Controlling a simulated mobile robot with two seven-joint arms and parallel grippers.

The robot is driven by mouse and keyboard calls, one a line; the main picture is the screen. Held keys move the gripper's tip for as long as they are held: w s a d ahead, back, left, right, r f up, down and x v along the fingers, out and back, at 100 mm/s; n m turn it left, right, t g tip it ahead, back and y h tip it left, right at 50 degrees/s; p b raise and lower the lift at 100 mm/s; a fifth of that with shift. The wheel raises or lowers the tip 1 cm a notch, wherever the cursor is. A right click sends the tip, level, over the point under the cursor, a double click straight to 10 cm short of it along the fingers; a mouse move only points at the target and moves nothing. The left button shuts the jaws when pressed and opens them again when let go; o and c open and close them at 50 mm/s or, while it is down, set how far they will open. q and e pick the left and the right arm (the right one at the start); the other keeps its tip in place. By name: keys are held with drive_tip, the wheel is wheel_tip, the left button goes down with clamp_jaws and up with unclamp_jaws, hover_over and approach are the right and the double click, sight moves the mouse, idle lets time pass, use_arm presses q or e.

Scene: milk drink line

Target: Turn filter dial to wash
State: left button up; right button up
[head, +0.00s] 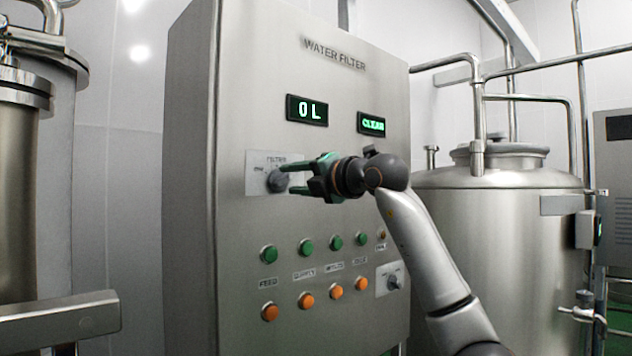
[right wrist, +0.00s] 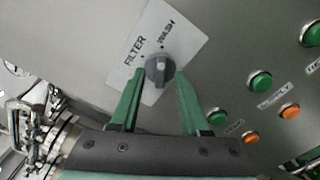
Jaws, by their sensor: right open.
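The filter dial (head: 278,181) is a dark grey knob on a pale plate on the front of the water filter cabinet (head: 330,90). In the right wrist view the dial (right wrist: 160,70) sits below the words FILTER and WASH on its plate (right wrist: 185,40). My right gripper (head: 284,179) is open, with its green fingers reaching to the dial. In the right wrist view the fingertips (right wrist: 160,77) stand on either side of the knob; I cannot tell whether they touch it. The knob's exact pointing is hard to read. My left gripper is not in view.
Displays above read "0 L" (head: 306,110) and "CLEAN" (head: 371,123). Green buttons (head: 307,246) and orange buttons (head: 305,300) sit below the dial. A second small knob (head: 393,282) is at lower right. A steel tank (head: 500,240) stands to the right, metal vessels at left.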

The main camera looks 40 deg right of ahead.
drive_tip(key=s+d+b, duration=0.1)
drive_tip(key=s+b, duration=0.1)
drive_tip(key=s, duration=0.9)
